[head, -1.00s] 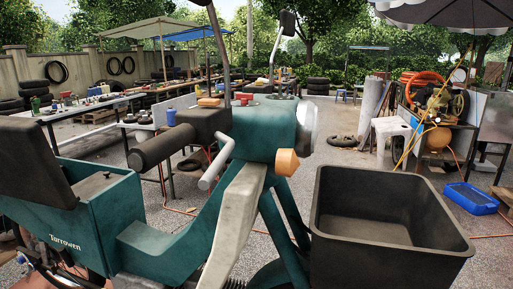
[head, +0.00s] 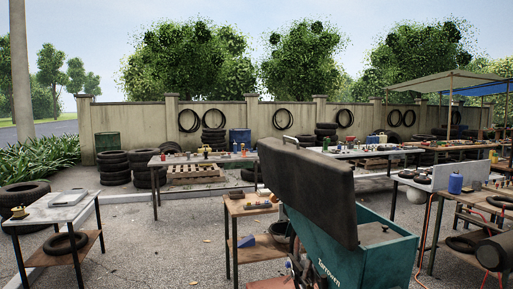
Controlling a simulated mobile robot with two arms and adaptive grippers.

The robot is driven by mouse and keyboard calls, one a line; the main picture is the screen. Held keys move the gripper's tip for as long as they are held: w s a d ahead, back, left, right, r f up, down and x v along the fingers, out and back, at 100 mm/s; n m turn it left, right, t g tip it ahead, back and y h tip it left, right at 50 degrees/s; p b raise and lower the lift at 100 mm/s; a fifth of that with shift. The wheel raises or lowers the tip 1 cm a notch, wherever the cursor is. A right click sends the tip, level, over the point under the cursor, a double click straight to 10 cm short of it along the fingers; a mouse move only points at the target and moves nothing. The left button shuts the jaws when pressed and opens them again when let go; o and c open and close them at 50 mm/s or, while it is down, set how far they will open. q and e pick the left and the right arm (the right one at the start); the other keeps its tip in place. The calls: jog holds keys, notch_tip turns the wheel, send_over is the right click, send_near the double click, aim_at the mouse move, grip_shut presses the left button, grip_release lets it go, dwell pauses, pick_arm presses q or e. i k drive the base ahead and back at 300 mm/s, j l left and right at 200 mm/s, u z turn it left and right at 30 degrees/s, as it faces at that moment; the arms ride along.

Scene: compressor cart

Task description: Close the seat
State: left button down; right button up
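The seat (head: 308,190) is a thick black padded slab at the lower middle of the head view. It stands tilted up, nearly upright, at the near side of a teal body (head: 375,262) with lettering on its side. A dark flat top (head: 378,235) of that body shows beside the raised slab. The lower part of the vehicle is cut off by the picture's bottom edge. A dark grip end (head: 495,252) shows at the right edge. Neither of my grippers is in view.
A small wooden table (head: 248,207) stands just left of the seat. A grey-topped table (head: 62,208) with a tyre on its lower shelf is at the left. Longer benches with tools and stacked tyres (head: 113,165) stand along the wall. Gravel between the tables is open.

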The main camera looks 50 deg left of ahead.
aim_at(321, 187)
jog(key=u, duration=1.35)
jog(key=i+u, duration=0.35)
